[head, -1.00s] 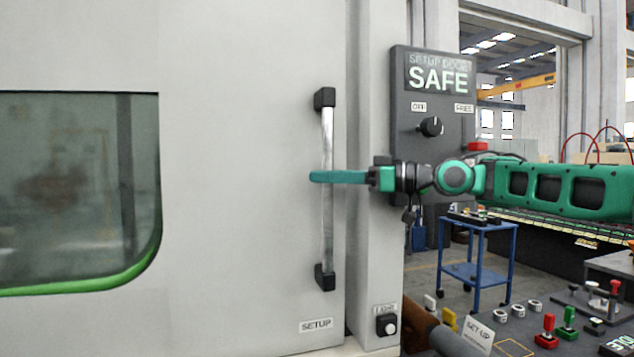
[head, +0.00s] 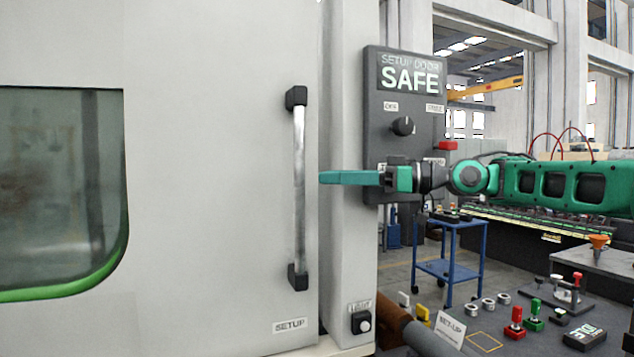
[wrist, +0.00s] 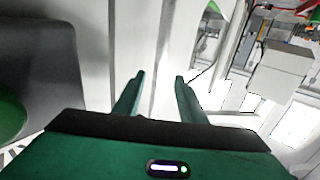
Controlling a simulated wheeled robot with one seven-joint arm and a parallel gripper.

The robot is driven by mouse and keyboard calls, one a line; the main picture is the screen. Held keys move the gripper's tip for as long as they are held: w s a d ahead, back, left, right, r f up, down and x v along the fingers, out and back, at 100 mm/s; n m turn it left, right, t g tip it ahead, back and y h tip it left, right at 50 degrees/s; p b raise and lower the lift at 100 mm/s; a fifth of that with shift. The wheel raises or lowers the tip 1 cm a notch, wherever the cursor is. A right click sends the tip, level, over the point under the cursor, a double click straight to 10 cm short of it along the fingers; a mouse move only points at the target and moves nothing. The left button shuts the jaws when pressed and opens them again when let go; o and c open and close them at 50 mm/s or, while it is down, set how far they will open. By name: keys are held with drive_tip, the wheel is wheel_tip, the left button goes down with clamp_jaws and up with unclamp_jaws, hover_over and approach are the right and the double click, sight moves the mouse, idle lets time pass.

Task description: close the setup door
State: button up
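The setup door (head: 210,200) is a large pale grey panel with a dark window and a SETUP label, filling the left of the head view. Its right edge meets the grey post (head: 348,120), and I see no clear gap between them. The door's handle (head: 299,190) is an upright metal bar with black ends. My gripper (head: 322,178) points left, just right of the handle in the picture, with no overlap on the bar. In the wrist view, my green fingers (wrist: 160,76) are apart with nothing held between them. The handle cannot be made out there.
A dark control box (head: 405,120) on the post reads SETUP DOOR SAFE and carries a black knob (head: 403,126). A blue trolley (head: 448,260) stands behind. A dark bench (head: 530,340) with small coloured parts and a SET-UP card is at lower right.

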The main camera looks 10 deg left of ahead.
sight(299, 124)
drive_tip(key=shift+d, duration=1.15)
drive_tip(key=shift+s+a+r, duration=0.15)
drive_tip(key=shift+s+a, duration=0.05)
drive_tip(key=shift+a, duration=0.05)
drive_tip(key=c, duration=0.9)
drive_tip(key=s+a+r+n+t, duration=0.1)
drive_tip(key=n, duration=0.1)
drive_tip(key=s+a+r+n+t, duration=0.1)
drive_tip(key=r+n, duration=0.1)
drive_tip(key=s+a+r+n+t+h, duration=0.1)
drive_tip(key=s+a, duration=0.1)
drive_tip(key=shift+r+n, duration=0.35)
drive_tip(key=shift+n, duration=0.05)
clamp_jaws()
drive_tip(key=s+r+n+t+h, duration=0.1)
drive_tip(key=s+r+n+t, duration=0.4)
drive_tip(key=n, duration=0.1)
drive_tip(key=shift+n, duration=0.5)
drive_tip(key=shift+w+a+r, duration=0.1)
drive_tip(key=shift+w+a, duration=0.8)
drive_tip(key=shift+w, duration=0.25)
drive_tip(key=shift+w+a+r, duration=0.1)
drive_tip(key=shift+w+a, duration=0.85)
drive_tip(key=shift+w, duration=0.25)
drive_tip(key=shift+w+a+r, duration=0.1)
drive_tip(key=shift+w+a, duration=0.8)
drive_tip(key=shift+w, duration=0.25)
